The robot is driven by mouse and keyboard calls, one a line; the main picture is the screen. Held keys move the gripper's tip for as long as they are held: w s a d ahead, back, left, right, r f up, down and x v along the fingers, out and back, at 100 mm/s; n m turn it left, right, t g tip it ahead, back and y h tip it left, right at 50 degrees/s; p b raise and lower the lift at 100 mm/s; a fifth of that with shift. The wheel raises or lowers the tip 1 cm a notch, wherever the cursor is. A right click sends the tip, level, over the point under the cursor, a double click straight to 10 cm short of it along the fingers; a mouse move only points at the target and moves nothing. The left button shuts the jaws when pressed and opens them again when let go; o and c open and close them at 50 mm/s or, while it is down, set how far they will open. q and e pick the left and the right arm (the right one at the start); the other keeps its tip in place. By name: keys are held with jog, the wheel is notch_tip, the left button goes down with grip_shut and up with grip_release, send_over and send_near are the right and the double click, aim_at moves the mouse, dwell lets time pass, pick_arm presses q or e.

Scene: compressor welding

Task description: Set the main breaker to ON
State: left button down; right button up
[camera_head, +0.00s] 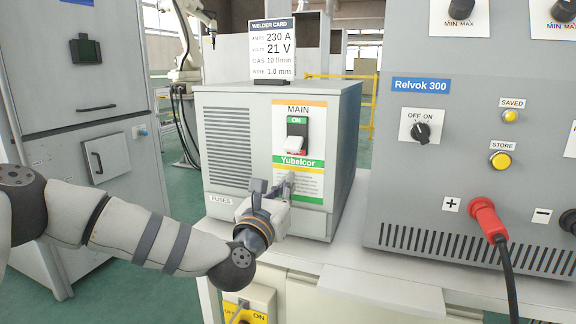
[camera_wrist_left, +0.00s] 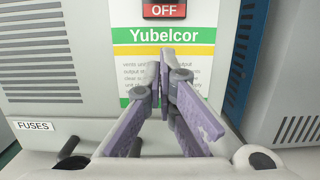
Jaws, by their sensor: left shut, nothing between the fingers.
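The main breaker (camera_head: 297,136) is on the front of the grey Yubelcor box (camera_head: 224,104), under the label MAIN. In the left wrist view the red OFF mark (camera_wrist_left: 165,11) shows at the top edge; the lever is out of that frame. My left gripper (camera_head: 284,184) is below the breaker, in front of the printed label, apart from the lever. Its fingers (camera_wrist_left: 165,78) are shut and empty. My right gripper is not in view.
A welder card (camera_head: 272,50) stands on the box, reading 230 A and 21 V. The Relvok 300 unit (camera_head: 425,185) with knobs, buttons and a red plug (camera_head: 486,218) stands to the right. A yellow OFF/ON switch box (camera_head: 259,299) is below. A grey cabinet (camera_head: 75,70) is left.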

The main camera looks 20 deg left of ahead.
aim_at(296, 155)
pick_arm(q)
jog(key=w, duration=0.1)
jog(key=w+r, duration=0.1)
jog(key=w, duration=0.1)
jog(key=shift+w+d, duration=0.1)
jog(key=shift+w, duration=0.05)
jog(key=r, duration=0.1)
jog(key=s+r+p, duration=0.1)
jog(key=r, duration=0.1)
jog(key=shift+s+p, duration=0.3)
jog(key=shift+p, duration=0.1)
jog(key=shift+s, duration=0.2)
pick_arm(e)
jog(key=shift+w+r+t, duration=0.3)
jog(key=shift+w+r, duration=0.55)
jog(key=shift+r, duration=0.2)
pick_arm(q)
jog(key=shift+s+r+g+p, duration=0.2)
jog(key=shift+r+g+p, duration=0.1)
jog(key=shift+g+p, duration=0.2)
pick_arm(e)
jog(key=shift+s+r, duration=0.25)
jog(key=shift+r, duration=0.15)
